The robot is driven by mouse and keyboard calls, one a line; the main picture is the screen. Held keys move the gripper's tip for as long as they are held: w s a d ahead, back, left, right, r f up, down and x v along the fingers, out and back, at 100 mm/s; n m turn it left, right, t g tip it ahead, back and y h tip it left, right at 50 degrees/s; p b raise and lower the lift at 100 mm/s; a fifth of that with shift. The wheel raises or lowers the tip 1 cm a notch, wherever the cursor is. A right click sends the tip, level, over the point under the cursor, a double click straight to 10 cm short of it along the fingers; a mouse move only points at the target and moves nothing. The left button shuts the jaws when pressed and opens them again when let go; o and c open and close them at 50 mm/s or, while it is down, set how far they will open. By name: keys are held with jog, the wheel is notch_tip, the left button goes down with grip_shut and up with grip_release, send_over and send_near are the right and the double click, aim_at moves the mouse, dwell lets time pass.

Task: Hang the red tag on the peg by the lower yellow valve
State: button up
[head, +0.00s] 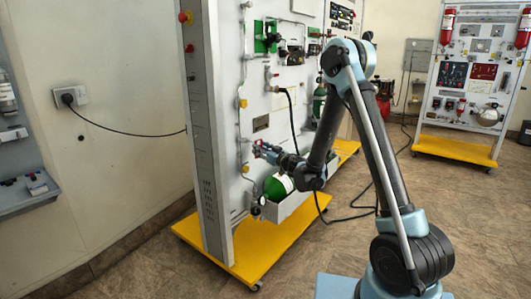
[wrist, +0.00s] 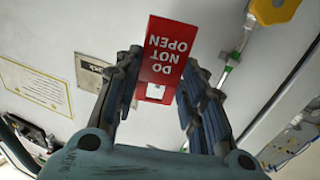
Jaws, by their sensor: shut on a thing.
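The red tag (wrist: 166,48) reads "DO NOT OPEN" upside down in the wrist view. My gripper (wrist: 163,82) is shut on its lower part in that view, one finger on each side. A pale opening or patch shows at the tag's near end. In the head view my gripper (head: 264,150) is close to the panel front, and the tag is too small to make out clearly. The lower yellow valve (head: 245,168) is just left of and below my gripper. A yellow valve (wrist: 274,10) shows at the wrist view's top right. I cannot make out the peg.
The upper yellow valve (head: 243,103) is higher on the same pipe. A green cylinder (head: 278,187) lies in a tray below my gripper. A black hose (head: 292,115) hangs to the right. The panel stands on a yellow base (head: 255,245).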

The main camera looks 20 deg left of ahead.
jog(key=shift+w+a+f, duration=0.2)
jog(key=shift+w+a, duration=0.05)
jog(key=shift+a, duration=0.3)
jog(key=shift+w+a+f, duration=0.15)
jog(key=shift+w+a, duration=0.05)
jog(key=shift+a, duration=0.3)
jog(key=shift+w+a+f, duration=0.2)
jog(key=shift+w+a, duration=0.05)
jog(key=shift+a, duration=0.3)
jog(key=o, duration=0.9)
